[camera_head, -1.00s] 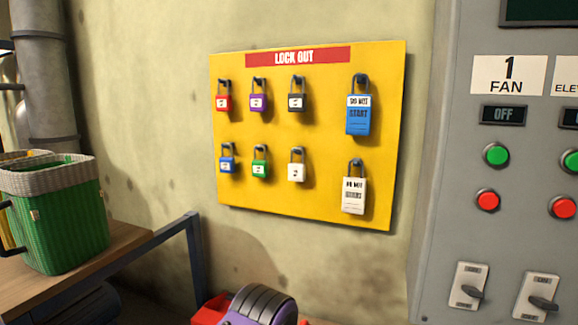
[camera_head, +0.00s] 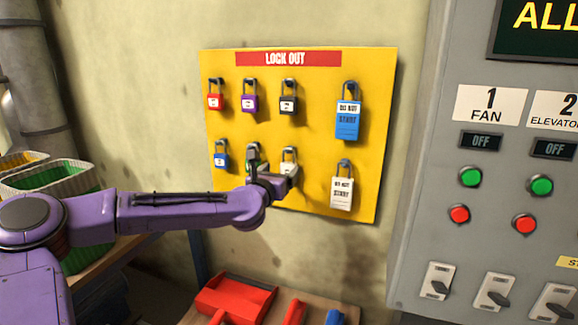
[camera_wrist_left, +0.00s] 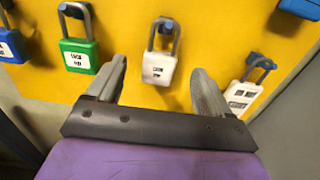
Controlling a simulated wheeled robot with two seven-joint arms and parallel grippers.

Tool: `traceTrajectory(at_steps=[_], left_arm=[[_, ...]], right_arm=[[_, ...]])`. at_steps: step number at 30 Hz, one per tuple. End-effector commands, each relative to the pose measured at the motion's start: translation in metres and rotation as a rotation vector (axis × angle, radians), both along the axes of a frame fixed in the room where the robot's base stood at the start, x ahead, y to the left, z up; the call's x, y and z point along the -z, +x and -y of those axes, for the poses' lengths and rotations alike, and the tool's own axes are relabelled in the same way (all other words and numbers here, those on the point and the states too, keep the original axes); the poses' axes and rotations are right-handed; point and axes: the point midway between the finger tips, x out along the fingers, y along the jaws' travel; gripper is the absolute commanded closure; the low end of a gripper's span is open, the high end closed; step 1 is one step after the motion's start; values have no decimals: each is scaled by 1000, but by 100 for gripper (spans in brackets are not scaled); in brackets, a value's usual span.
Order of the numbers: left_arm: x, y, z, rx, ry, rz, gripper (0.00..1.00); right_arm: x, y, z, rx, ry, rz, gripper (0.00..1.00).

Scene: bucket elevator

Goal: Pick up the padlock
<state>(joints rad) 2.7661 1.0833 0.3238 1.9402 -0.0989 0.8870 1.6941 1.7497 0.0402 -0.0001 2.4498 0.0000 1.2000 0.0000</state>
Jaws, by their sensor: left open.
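Several padlocks hang on hooks on a yellow LOCK OUT board (camera_head: 320,205). The small white padlock (camera_wrist_left: 158,67) hangs between and beyond the fingertips of my left gripper (camera_wrist_left: 160,75) in the left wrist view. In the head view this white padlock (camera_head: 289,155) is partly covered by my left gripper (camera_head: 271,166), which is open and empty. The green padlock (camera_wrist_left: 80,57) hangs left of the fingers and is mostly hidden in the head view. Red (camera_head: 215,102), purple (camera_head: 249,104), black (camera_head: 288,105) and blue (camera_head: 221,160) padlocks also hang there. My right gripper is not in view.
A blue tag padlock (camera_head: 347,121) and a white tag padlock (camera_head: 342,194) hang at the board's right. A grey control panel (camera_head: 425,220) stands to the right. A green basket (camera_head: 85,180) is at left, and a red dustpan (camera_head: 235,300) lies below.

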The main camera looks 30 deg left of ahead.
Motion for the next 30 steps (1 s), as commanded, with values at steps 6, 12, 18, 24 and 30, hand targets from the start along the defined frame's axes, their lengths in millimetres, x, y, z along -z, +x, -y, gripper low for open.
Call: traceTrajectory(at_steps=[6,12,18,24,30], left_arm=[[-2,22,-4,1,5,-4,19],[0,54,-11,3,6,-5,19],[3,63,-13,3,1,-2,19],[2,63,-13,3,1,-2,48],[2,63,-13,3,2,-1,78]], right_arm=[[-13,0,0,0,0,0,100],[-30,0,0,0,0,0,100],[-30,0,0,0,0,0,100],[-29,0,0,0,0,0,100],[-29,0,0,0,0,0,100]])
